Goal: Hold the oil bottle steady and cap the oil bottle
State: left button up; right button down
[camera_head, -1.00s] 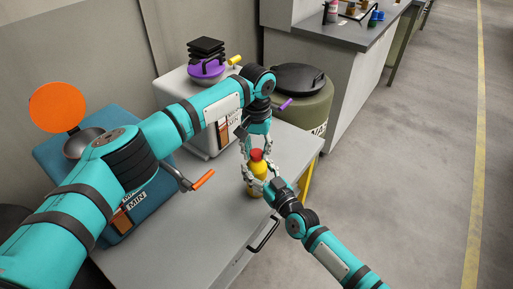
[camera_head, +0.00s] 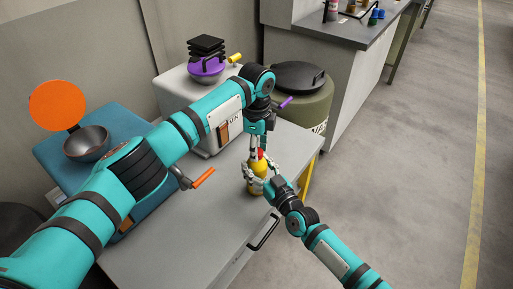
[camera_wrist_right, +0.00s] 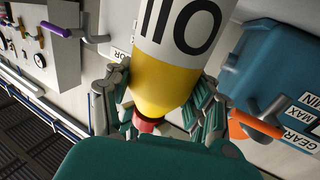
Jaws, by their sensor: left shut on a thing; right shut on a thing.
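The yellow oil bottle (camera_head: 256,188) stands upright on the grey table, near its right side. In the right wrist view the bottle (camera_wrist_right: 165,85) fills the middle, with a white label lettered OIL, seen upside down. My right gripper (camera_head: 260,175) is shut around the bottle's upper body, one finger on each side. A red cap (camera_head: 259,153) is at the bottle's top; it also shows in the right wrist view (camera_wrist_right: 146,123). My left gripper (camera_head: 258,148) points down from above, shut on the red cap. Its fingers partly hide the cap, and I cannot tell how tightly the cap sits.
The grey table (camera_head: 190,235) has free room to the bottle's left. A blue box (camera_head: 60,150) with an orange disc and a bowl, and a white box (camera_head: 178,88) with a purple piece on it, stand behind. A dark-lidded green drum (camera_head: 300,80) stands beyond the table.

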pick_arm(q)
jog(key=m, duration=0.4)
jog(key=shift+m, duration=0.3)
jog(key=m, duration=0.8)
jog(key=shift+m, duration=0.3)
jog(key=m, duration=0.4)
jog(key=o, duration=0.8)
jog(key=shift+o, duration=0.2)
notch_tip(320, 180, up, 12)
